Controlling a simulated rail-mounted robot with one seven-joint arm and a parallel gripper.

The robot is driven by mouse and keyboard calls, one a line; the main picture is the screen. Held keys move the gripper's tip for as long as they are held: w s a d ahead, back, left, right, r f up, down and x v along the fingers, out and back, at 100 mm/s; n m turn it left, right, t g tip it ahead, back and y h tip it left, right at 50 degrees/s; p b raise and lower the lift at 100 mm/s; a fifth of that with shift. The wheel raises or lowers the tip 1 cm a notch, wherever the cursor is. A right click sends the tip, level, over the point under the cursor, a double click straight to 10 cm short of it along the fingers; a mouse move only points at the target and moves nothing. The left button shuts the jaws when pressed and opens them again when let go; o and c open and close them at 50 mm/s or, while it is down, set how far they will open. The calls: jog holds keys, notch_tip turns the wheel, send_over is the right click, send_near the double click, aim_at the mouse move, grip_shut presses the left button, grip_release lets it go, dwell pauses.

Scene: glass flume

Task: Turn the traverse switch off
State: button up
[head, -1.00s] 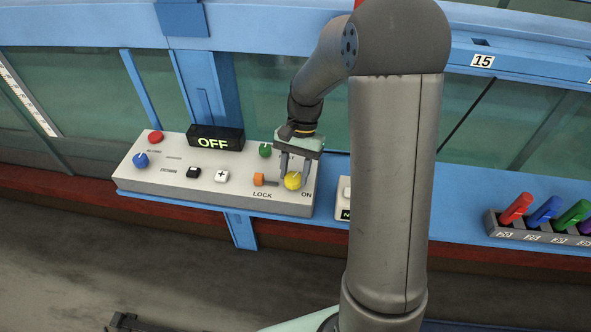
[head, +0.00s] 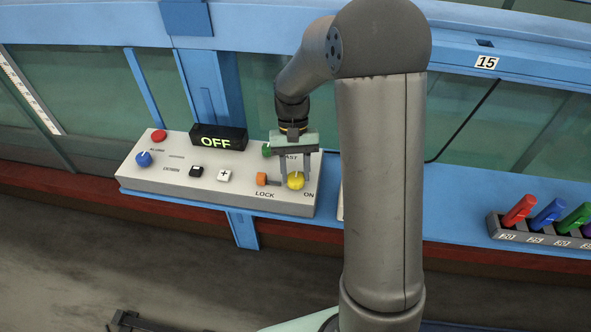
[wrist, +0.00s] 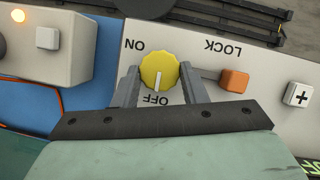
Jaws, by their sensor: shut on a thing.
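The traverse switch appears to be the yellow knob (head: 296,181) at the right front of the grey control box (head: 150,184). My gripper (head: 295,176) points down over it. In the wrist view its two fingers stand on either side of the knob (wrist: 158,68) and are shut on it. The knob's white pointer line is toward the OFF label (wrist: 155,99), on the gripper's side. The ON label (wrist: 134,45) is off to the upper left there. The dark display (head: 217,138) at the back of the box reads OFF.
An orange slider (head: 262,179) marked LOCK sits just left of the knob. A green knob (head: 267,150) is close behind my gripper. The box also has a blue knob (head: 143,158), a red button (head: 159,136), a black button (head: 196,171) and a white plus button (head: 224,176).

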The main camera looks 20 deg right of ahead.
jog(key=o, duration=1)
jog(key=shift+c, duration=0.2)
jog(key=b+v, duration=0.1)
jog(key=v, duration=1.6)
jog(key=shift+r+b, duration=0.3)
jog(key=s+f+n+t, duration=0.1)
jog(key=s+f, duration=0.3)
jog(key=s, duration=0.8)
jog(key=s+a+f+n+t, duration=0.1)
jog(key=s+f+t, duration=0.3)
jog(key=s, duration=0.9)
jog(key=shift+s+a+f+h, duration=0.2)
jog(key=shift+f+h, duration=0.2)
jog(key=shift+f, duration=0.3)
